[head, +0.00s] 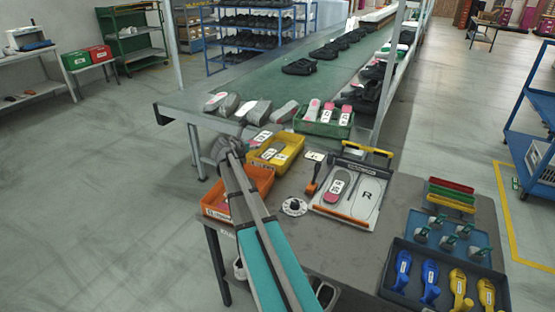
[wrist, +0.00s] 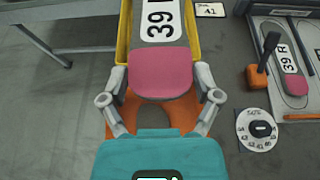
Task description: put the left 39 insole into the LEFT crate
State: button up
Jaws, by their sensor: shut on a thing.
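My gripper (wrist: 160,88) is shut on a grey insole with a pink end (wrist: 162,72), held between its two fingers. The insole's white label reads 39; its letter is cut off at the top edge. In the head view the held insole (head: 250,146) sticks out right of my gripper (head: 231,150). An orange crate (head: 265,176) stands below my gripper, partly hidden by my arm; it also shows in the wrist view (wrist: 160,114). A yellow crate (head: 255,163) with labelled insoles stands beyond, partly under the held insole. I cannot read the crates' front labels.
A board (head: 367,200) holds another labelled insole (head: 338,186) in its left recess; its right recess shows R. A dial (head: 294,207) and an orange-based lever (head: 311,187) stand beside it. A green crate (head: 315,128) with insoles stands behind. Blue trays with tools fill the table's right.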

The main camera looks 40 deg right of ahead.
jog(key=shift+d, duration=0.55)
jog(key=a+f+b+x, duration=0.1)
jog(key=f+b+x, duration=0.2)
jog(key=b+x, duration=0.6)
jog(key=x, duration=0.6)
jog(key=shift+w+f, duration=0.15)
jog(key=shift+f, duration=0.05)
jog(key=shift+w+d+f+b, duration=0.1)
jog(key=shift+d+f+b, duration=0.1)
jog(key=shift+f+b, duration=0.8)
jog(key=shift+w+d+f+b, duration=0.1)
jog(key=shift+d+f+b, duration=0.1)
jog(key=shift+f+b, duration=0.8)
jog(key=shift+f+b, duration=0.55)
jog(key=shift+b, duration=0.05)
